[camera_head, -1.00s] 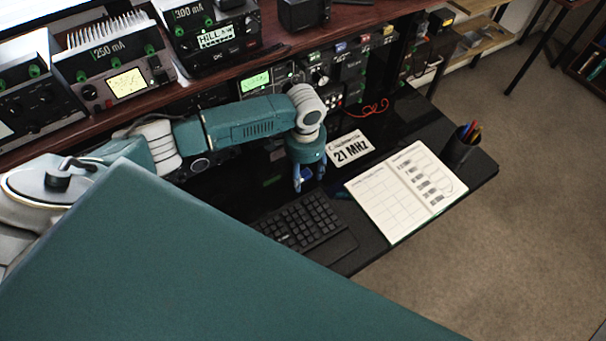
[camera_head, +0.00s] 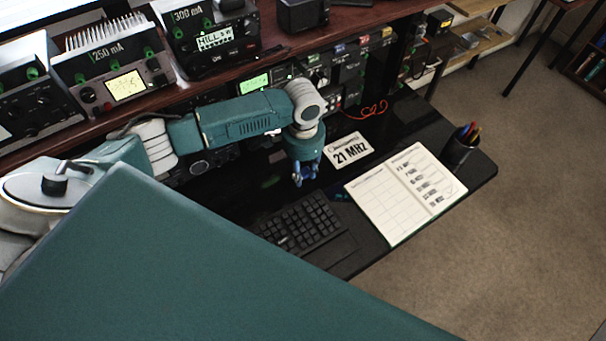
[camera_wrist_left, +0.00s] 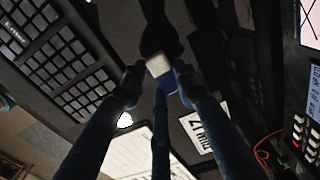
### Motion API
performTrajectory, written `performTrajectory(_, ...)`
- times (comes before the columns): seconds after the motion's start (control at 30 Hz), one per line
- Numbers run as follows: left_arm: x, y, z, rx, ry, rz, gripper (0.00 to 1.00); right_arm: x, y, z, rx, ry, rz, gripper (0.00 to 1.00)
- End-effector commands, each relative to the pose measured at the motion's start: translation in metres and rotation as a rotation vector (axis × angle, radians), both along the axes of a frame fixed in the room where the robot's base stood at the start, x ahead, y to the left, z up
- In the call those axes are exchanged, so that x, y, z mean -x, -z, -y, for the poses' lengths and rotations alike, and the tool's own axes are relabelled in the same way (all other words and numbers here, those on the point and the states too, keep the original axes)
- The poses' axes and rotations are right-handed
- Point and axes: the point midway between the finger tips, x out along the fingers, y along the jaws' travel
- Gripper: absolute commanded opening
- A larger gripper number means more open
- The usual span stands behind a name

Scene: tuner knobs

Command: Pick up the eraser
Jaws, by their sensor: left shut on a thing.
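The eraser (camera_wrist_left: 161,68), a small white and blue block, is between the fingertips of my left gripper (camera_wrist_left: 158,84) in the left wrist view. The gripper is shut on it, with dark blue fingers on either side and a third finger below it in the picture. In the head view the left gripper (camera_head: 304,177) points down over the dark desk, behind the keyboard. The eraser is mostly hidden by the fingers there. My right gripper is not in view.
A black keyboard (camera_head: 304,222) lies in front of the gripper and an open notebook (camera_head: 405,194) to its right. A "21 MHz" card (camera_head: 348,150) and a pen cup (camera_head: 460,148) are on the desk (camera_head: 415,118). Radio equipment (camera_head: 320,65) stands behind.

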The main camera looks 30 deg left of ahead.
Motion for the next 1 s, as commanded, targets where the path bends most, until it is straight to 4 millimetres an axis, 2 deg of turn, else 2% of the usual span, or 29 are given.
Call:
performTrajectory(0.17, -0.002, -0.040, 0.000, 0.001, 0.001, 0.008, 0.10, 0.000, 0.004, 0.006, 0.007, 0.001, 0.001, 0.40)
performTrajectory(0.4, -0.003, -0.112, 0.001, 0.003, 0.001, 0.008, 0.10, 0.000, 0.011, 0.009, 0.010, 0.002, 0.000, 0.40)
performTrajectory(0.6, -0.002, -0.155, 0.001, 0.003, 0.001, 0.005, 0.10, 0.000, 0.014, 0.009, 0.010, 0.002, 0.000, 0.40)
performTrajectory(0.8, -0.001, -0.177, 0.001, 0.002, 0.000, 0.002, 0.10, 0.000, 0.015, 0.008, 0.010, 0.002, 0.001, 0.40)
performTrajectory(1.0, -0.001, -0.181, 0.001, 0.002, -0.001, 0.001, 0.10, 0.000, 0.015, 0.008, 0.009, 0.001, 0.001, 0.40)
